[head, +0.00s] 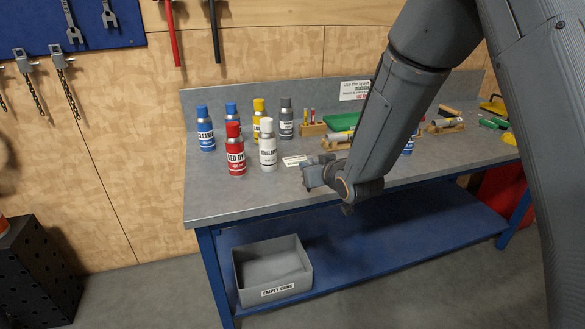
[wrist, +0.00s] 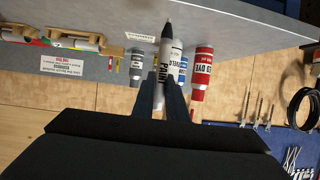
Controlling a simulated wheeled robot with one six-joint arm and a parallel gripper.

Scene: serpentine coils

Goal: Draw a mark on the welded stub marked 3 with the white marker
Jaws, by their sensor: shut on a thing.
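My gripper (wrist: 163,88) is shut on a white marker (wrist: 166,48) with dark lettering that reads PAINT. The marker sticks out between the fingers, its dark tip pointing to the top of the wrist view. I cannot tell whether that dark end is a cap or the bare tip. In the head view my gripper (head: 318,175) is over the front part of the grey bench, to the right of the spray cans. The marker is not clear there. No welded stub marked 3 can be made out in either view.
The grey bench (head: 225,200) carries several spray cans, including a red dye can (head: 236,158) and a white can (head: 268,152). Wooden holders (head: 313,129) and a green tray (head: 343,122) stand behind. A grey bin (head: 272,270) sits on the blue lower shelf (head: 370,245).

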